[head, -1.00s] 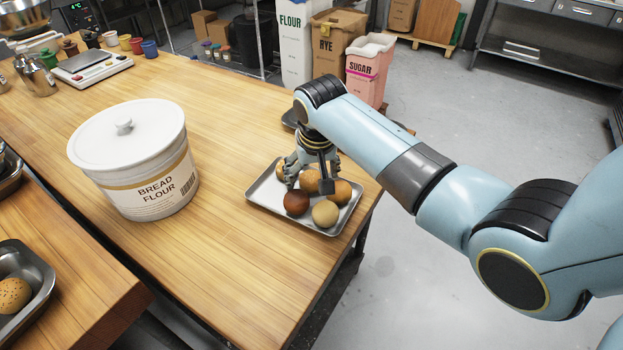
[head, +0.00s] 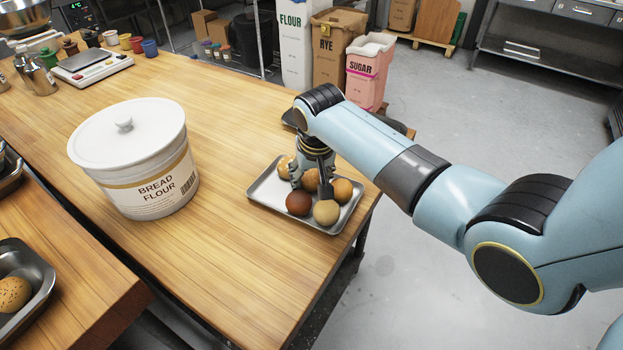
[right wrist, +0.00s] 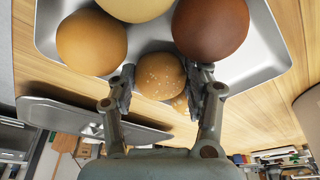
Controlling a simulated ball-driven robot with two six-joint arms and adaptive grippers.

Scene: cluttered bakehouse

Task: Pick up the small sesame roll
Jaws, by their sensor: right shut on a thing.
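A light metal tray (head: 268,198) holds several rolls near the right edge of the wooden table. My right gripper (head: 311,184) reaches down into the tray and is shut on a small golden-brown sesame roll (right wrist: 160,77), with a finger on either side of it. That roll shows in part between the fingers in the head view (head: 310,178). Around it lie a dark brown roll (head: 299,203), a pale roll (head: 326,212), a tan roll (head: 342,189) and another roll (head: 285,166). My left gripper is not in view.
A white bread flour tub (head: 125,165) stands left of the tray. A scale (head: 92,66) and small coloured pots are at the far left. Another seeded roll (head: 13,293) lies in a pan (head: 40,285) at lower left. Bare table lies between tub and tray.

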